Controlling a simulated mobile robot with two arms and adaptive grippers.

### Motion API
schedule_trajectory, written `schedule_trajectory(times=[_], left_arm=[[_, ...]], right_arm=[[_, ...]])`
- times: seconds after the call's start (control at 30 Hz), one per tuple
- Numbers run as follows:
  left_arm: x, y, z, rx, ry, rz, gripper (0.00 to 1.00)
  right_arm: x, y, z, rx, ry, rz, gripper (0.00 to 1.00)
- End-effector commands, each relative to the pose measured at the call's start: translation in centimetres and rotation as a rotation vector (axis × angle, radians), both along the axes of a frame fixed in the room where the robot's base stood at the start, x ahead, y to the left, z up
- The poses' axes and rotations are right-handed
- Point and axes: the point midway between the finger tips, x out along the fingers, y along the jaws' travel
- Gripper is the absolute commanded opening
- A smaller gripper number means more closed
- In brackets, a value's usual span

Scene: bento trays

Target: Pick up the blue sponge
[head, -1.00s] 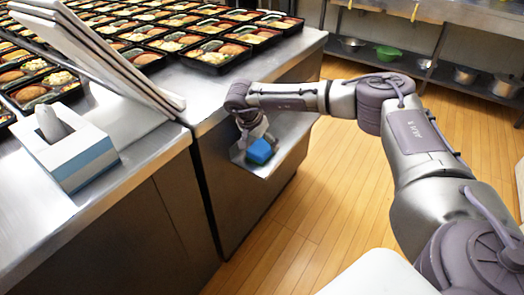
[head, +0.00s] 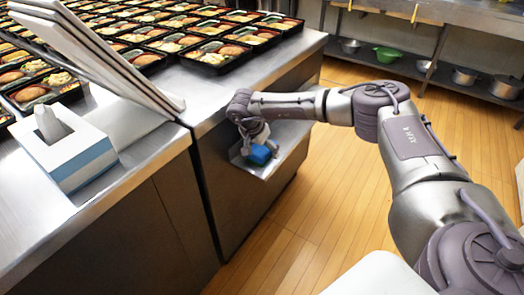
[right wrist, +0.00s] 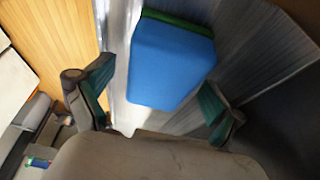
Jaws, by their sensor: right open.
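The blue sponge (head: 259,154) lies on a small metal shelf (head: 285,137) on the side of the steel counter in the head view. It has a green layer along one edge, seen in the right wrist view (right wrist: 172,62). My right gripper (head: 252,143) is over the sponge in the head view. In the right wrist view its two fingers (right wrist: 155,98) are apart, one to each side of the sponge's near end. I cannot tell whether they touch it. My left gripper is not in view.
Several filled bento trays (head: 217,56) cover the counter top (head: 195,90). A tissue box (head: 68,154) and leaning white boards (head: 100,52) stand at the left. A back shelf holds pots and a green bowl (head: 387,54). The wooden floor (head: 330,190) is clear.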

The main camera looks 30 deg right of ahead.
Motion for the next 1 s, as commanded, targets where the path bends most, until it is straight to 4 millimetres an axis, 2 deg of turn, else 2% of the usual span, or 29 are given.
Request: schedule_trajectory(times=[0.2, 0.27, 0.53, 0.83, 1.0], left_arm=[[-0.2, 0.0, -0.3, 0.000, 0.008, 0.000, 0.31], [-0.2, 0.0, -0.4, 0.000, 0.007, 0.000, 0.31], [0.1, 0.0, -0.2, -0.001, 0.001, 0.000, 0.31], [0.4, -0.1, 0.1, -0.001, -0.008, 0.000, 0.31], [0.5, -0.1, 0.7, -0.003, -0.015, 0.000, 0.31]], right_arm=[[0.0, 0.0, 0.0, 0.000, -0.001, 0.000, 0.94], [0.0, 0.0, 0.0, 0.000, -0.001, 0.000, 0.85], [0.0, 0.0, 0.0, 0.000, -0.001, 0.000, 0.40], [0.0, 0.0, 0.1, -0.001, -0.001, 0.000, 0.40], [0.1, 0.0, 1.4, 0.001, -0.004, 0.001, 0.40]])
